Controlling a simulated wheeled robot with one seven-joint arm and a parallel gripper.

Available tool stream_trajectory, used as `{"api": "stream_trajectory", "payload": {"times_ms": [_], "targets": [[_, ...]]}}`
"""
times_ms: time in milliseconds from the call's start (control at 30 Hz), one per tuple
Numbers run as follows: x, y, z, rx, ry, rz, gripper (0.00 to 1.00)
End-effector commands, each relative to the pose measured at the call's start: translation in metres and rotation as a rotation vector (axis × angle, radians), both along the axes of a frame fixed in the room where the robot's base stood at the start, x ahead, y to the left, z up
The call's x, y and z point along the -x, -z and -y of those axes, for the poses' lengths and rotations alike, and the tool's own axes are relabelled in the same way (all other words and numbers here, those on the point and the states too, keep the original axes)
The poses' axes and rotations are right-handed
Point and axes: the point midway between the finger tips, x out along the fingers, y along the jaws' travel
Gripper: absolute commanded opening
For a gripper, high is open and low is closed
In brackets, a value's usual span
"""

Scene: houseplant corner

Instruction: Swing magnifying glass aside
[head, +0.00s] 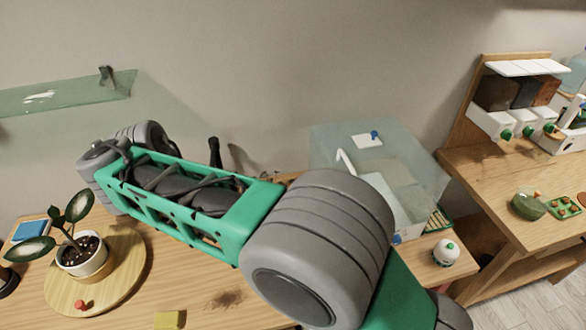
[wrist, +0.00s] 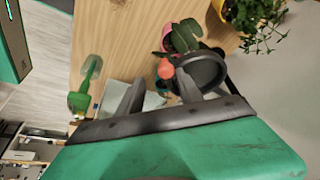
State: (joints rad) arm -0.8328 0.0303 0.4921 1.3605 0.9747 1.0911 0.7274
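A dark round disc with a raised rim (wrist: 205,70), which looks like the magnifying glass head, is beside the right finger in the wrist view. A black rod shows at its right. I cannot tell whether the finger touches it. A red knob-like piece (wrist: 166,71) shows at its left edge, near the right fingertip. My gripper (wrist: 159,80) has its two fingers apart, with nothing clearly held between them. In the head view my arm hides the gripper, and I cannot make out the magnifying glass for certain.
A potted plant (head: 87,256) stands on a round wooden board (head: 128,255) at left. A yellow block (head: 169,320) lies nearby. A clear box (head: 388,158) and white jar (head: 447,253) are at right. A green trowel (wrist: 84,88) and leafy plant (wrist: 258,20) show in the wrist view.

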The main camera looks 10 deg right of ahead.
Motion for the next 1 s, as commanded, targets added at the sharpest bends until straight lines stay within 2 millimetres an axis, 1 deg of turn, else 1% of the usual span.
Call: {"api": "stream_trajectory", "payload": {"times_ms": [33, 233, 467, 667, 800, 900, 1000], "targets": [[0.001, 0.004, 0.011, -0.002, -0.026, 0.002, 0.42], [-0.003, 0.006, 0.056, -0.003, -0.174, 0.003, 0.42], [-0.015, 0.005, 0.108, -0.001, -0.355, 0.004, 0.42], [-0.034, 0.004, 0.152, 0.000, -0.512, 0.001, 0.42], [-0.050, 0.002, 0.180, 0.001, -0.621, 0.000, 0.42], [-0.062, 0.000, 0.197, 0.001, -0.694, 0.000, 0.42], [-0.073, -0.001, 0.208, 0.000, -0.753, -0.001, 0.42]]}}
